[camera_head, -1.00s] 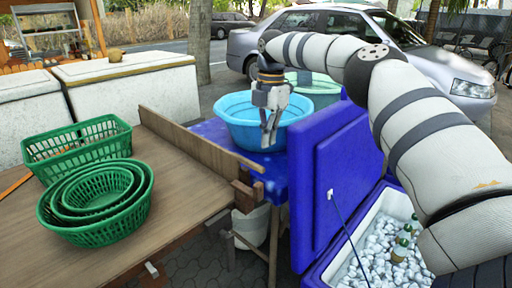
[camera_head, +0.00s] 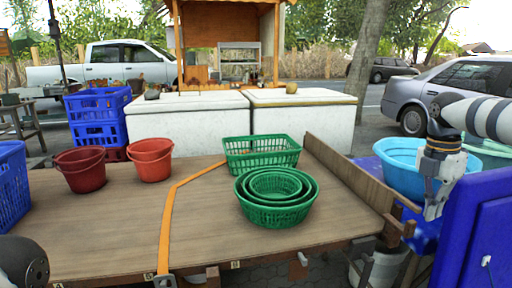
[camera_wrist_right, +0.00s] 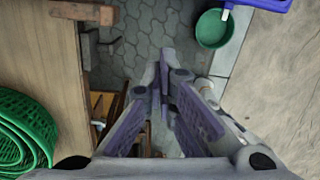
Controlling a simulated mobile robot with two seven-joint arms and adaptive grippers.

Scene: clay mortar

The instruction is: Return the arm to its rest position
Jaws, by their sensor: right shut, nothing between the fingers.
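My right arm (camera_head: 492,118), white with dark bands, comes in from the right edge in the head view. Its gripper (camera_head: 432,214) hangs pointing down in front of the light blue basin (camera_head: 400,165), to the right of the wooden table's raised edge. In the right wrist view the gripper's fingers (camera_wrist_right: 165,78) are closed together and empty, above grey paving. A dark rounded joint (camera_head: 24,262) at the lower left corner looks like part of my left arm. My left gripper does not show.
A wooden table (camera_head: 120,215) carries nested green baskets (camera_head: 277,215), a green rectangular basket (camera_head: 262,165) and red buckets (camera_head: 152,160). A blue cooler lid (camera_head: 480,225) stands close beside the right gripper. The wrist view shows a green tub (camera_wrist_right: 213,28) below.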

